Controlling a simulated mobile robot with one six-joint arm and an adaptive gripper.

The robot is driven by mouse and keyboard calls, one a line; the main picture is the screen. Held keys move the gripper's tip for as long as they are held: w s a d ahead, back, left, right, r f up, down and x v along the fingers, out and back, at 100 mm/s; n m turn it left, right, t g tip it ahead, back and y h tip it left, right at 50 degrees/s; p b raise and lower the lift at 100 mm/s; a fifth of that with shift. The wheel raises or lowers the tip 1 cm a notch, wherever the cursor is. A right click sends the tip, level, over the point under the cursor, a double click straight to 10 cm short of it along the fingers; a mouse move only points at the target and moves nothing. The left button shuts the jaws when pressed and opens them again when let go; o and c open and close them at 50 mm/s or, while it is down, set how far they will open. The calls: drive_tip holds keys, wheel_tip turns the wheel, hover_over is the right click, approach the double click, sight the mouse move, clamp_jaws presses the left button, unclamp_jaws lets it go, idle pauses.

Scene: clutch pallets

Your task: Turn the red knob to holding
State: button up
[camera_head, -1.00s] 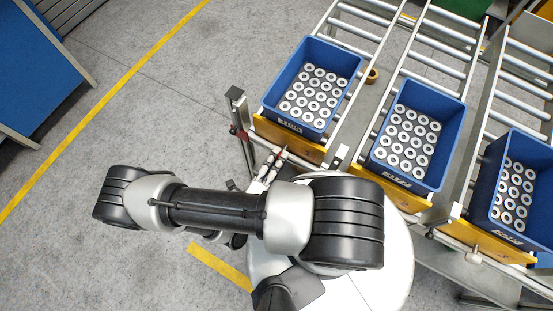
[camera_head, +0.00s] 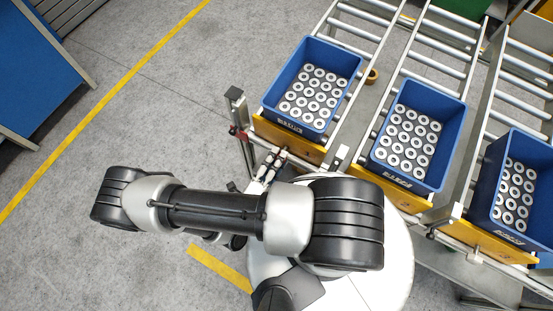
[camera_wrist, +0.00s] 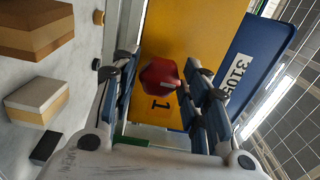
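The red knob (camera_wrist: 160,76) sits on a yellow panel (camera_wrist: 185,32) marked "1" in the wrist view. My gripper (camera_wrist: 162,64) is open, with one finger on each side of the knob in that view. Gaps show between the fingers and the knob, and I cannot tell how far the tips are from the panel. In the head view my gripper (camera_head: 270,162) is just in front of the left lane's yellow panel (camera_head: 290,139). I cannot make out the knob there.
Blue bins of grey rings stand on roller lanes: left (camera_head: 350,66), middle (camera_head: 453,112) and right (camera_head: 488,190). A post (camera_head: 237,105) with a red part stands left of my gripper. The floor (camera_head: 120,110) at left is open.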

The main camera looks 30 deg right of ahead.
drive_tip(key=shift+o, duration=1.1)
drive_tip(key=shift+a, duration=0.1)
drive_tip(key=v, duration=1.2)
